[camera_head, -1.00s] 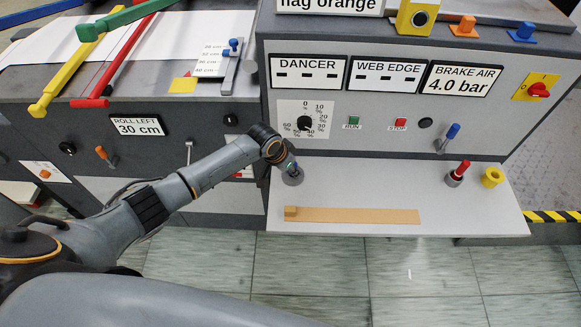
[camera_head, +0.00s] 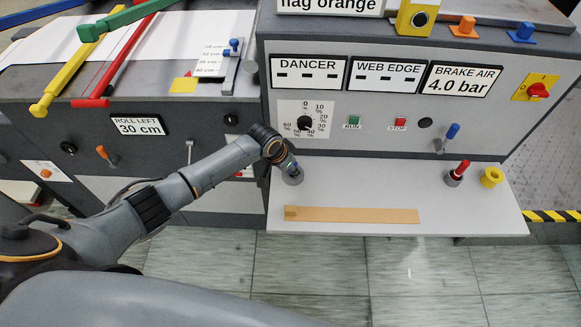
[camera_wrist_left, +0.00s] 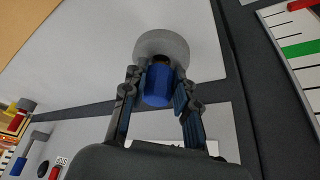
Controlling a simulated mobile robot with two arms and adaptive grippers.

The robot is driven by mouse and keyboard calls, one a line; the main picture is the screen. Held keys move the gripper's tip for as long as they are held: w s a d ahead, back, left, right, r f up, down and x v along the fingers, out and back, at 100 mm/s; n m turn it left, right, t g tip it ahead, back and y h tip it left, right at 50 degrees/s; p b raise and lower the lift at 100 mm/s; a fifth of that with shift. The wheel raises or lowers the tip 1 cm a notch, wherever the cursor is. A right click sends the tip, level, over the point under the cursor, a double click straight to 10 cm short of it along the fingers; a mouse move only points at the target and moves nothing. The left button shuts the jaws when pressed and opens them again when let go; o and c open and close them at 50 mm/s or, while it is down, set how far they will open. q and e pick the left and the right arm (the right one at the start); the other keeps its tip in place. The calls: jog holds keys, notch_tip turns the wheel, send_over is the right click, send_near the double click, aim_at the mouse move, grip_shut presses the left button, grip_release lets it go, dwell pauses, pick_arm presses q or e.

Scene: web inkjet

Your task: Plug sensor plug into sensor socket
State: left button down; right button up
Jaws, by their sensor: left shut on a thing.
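My left gripper (camera_head: 292,171) reaches the left end of the light shelf below the grey control panel. In the left wrist view its two fingers (camera_wrist_left: 160,108) are shut on a blue plug (camera_wrist_left: 158,86). The plug's far end meets a round grey holder (camera_wrist_left: 163,47), which also shows on the shelf in the head view (camera_head: 292,178). The fingers hide how deep the plug sits in it. No part is labelled as the sensor socket; a round black fitting (camera_head: 425,122) is on the panel, right of the STOP button. My right gripper is not in view.
A flat tan strip (camera_head: 350,215) lies along the shelf's front. A grey holder with a red-topped piece (camera_head: 457,174) and a yellow ring (camera_head: 492,177) stand at its right. A blue lever (camera_head: 449,134) sticks out from the panel. The shelf's middle is clear.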

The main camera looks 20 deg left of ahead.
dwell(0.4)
pick_arm(q)
jog(key=shift+f, duration=0.4)
jog(key=shift+r, duration=0.15)
jog(key=shift+r+p, duration=0.35)
jog(key=shift+p, duration=0.25)
jog(key=shift+d+p, duration=0.1)
jog(key=shift+p, duration=0.45)
dwell(1.6)
jog(key=shift+f+b, duration=0.35)
jog(key=shift+f, duration=0.15)
jog(key=shift+r, duration=0.15)
jog(key=shift+r+p, duration=0.3)
jog(key=shift+p, duration=0.25)
